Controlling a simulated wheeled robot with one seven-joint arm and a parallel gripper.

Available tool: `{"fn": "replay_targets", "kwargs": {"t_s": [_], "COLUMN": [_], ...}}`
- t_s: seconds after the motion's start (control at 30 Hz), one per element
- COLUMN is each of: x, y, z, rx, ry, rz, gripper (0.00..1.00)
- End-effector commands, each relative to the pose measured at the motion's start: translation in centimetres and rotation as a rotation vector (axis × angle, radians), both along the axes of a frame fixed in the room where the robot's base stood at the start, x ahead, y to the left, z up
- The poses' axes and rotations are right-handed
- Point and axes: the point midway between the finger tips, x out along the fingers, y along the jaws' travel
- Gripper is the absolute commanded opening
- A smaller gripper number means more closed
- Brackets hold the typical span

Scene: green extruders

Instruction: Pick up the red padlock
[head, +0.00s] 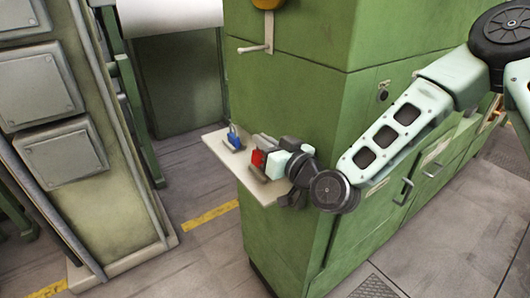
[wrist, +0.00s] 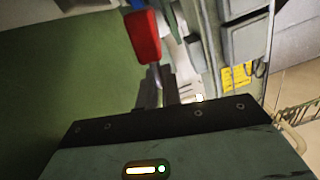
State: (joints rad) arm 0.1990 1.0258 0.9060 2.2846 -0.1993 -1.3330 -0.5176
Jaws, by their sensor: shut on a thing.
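The red padlock (head: 257,158) is between the fingers of my gripper (head: 262,155), which is shut on it, over the small pale shelf (head: 277,195) on the green machine's side. I cannot tell whether the padlock touches the shelf. A blue padlock (head: 234,138) is on the shelf, left of my gripper and apart from it.
The green machine (head: 285,120) rises close behind the shelf, and its drawers and handles lie under my arm. A grey-green cabinet (head: 75,130) stands at the left. Open floor with yellow marking (head: 210,214) lies between them.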

Motion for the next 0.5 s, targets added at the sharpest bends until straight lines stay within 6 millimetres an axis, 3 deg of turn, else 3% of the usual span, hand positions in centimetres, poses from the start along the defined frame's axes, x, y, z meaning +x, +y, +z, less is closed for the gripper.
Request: {"fn": "replay_targets", "kwargs": {"t_s": [0.03, 0.4, 0.5], "x": [0.0, -6.1, -6.1], "y": [0.0, -4.7, -4.9], "z": [0.6, 0.2, 1.1], "rx": [-0.001, -0.003, 0.002], "ry": [-0.007, -0.003, 0.001], "rz": [0.000, -0.002, -0.004], "gripper": [0.00, 0.00, 0.00]}}
